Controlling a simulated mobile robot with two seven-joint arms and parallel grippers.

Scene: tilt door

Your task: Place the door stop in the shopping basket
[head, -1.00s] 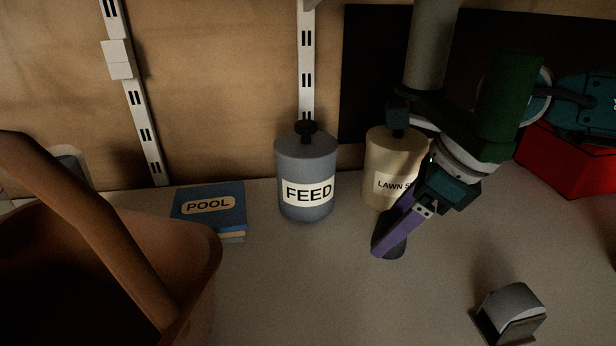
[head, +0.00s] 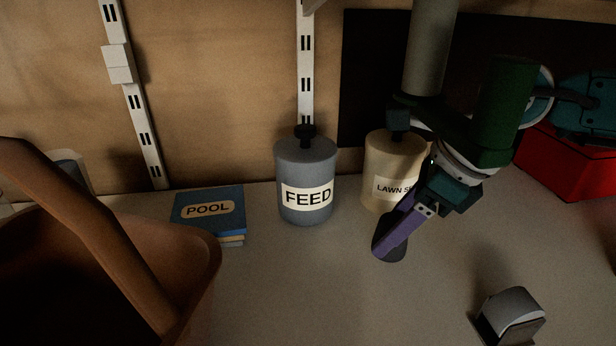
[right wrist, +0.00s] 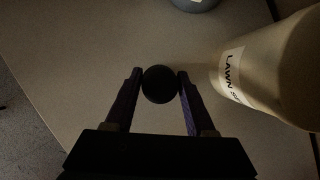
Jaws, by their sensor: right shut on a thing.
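The door stop (right wrist: 160,84) looks to be the dark, round-topped piece between my right fingers in the right wrist view. In the head view its dark side (head: 398,250) shows beside the purple finger, low at the bench top. I cannot tell whether it still touches the bench. My right gripper (head: 386,246) is shut on it, just in front of the cream bottle; its two fingers flank the piece in the right wrist view (right wrist: 160,74). The brown shopping basket (head: 190,275) stands at the lower left, its handle arching up. My left gripper is not in view.
A blue-grey FEED bottle (head: 305,180) and blue POOL boxes (head: 209,209) stand between basket and gripper, towards the back. The cream LAWN bottle (head: 384,175) is close behind my gripper. A grey and black item (head: 512,312) lies front right. The front middle bench is clear.

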